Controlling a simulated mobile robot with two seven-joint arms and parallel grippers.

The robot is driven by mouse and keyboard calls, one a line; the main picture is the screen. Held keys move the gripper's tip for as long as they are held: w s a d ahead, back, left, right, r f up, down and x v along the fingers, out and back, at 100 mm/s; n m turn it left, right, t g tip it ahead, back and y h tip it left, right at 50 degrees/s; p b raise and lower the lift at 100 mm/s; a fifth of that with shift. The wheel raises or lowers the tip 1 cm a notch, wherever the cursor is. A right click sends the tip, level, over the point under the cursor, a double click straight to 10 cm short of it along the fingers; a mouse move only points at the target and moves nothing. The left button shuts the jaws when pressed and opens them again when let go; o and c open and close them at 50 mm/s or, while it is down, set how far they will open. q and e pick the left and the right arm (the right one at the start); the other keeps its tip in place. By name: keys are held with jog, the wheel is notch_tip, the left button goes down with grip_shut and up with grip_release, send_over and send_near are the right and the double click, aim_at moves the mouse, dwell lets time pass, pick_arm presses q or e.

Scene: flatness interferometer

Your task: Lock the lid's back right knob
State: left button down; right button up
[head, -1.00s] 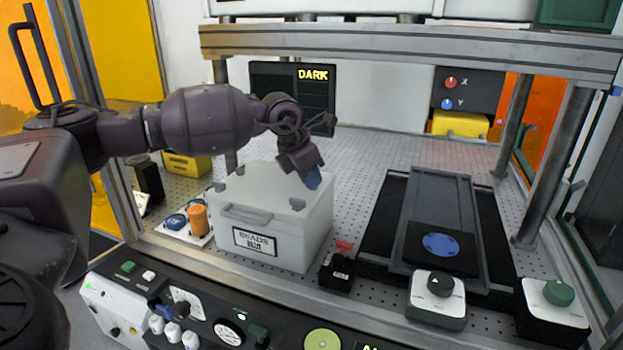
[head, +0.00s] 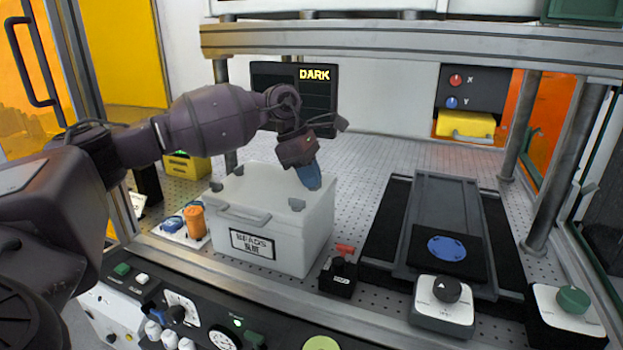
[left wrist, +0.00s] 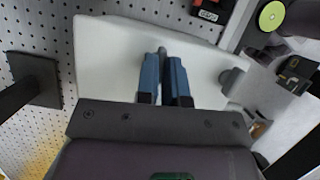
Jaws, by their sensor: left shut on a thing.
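The white box (head: 310,245) has a pale lid (head: 262,188) with grey corner knobs. How that hidden knob is turned cannot be seen. My right gripper is not in view.
A black block with a red top (head: 340,272) stands right of the box, and a dark slide stage (head: 440,215) further right. An orange cylinder (head: 195,221) stands at left.

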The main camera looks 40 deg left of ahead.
pick_arm(q)
jog(key=shift+m, duration=0.3)
dwell(0.4)
jog(key=c, duration=1.2)
grip_release()
jog(key=shift+c, duration=0.2)
jog(key=shift+r, duration=0.15)
jog(key=v, duration=1)
jog(key=shift+a+r, duration=0.2)
jog(key=shift+r, duration=0.1)
jog(key=shift+w, duration=0.1)
jog(key=shift+r, duration=0.1)
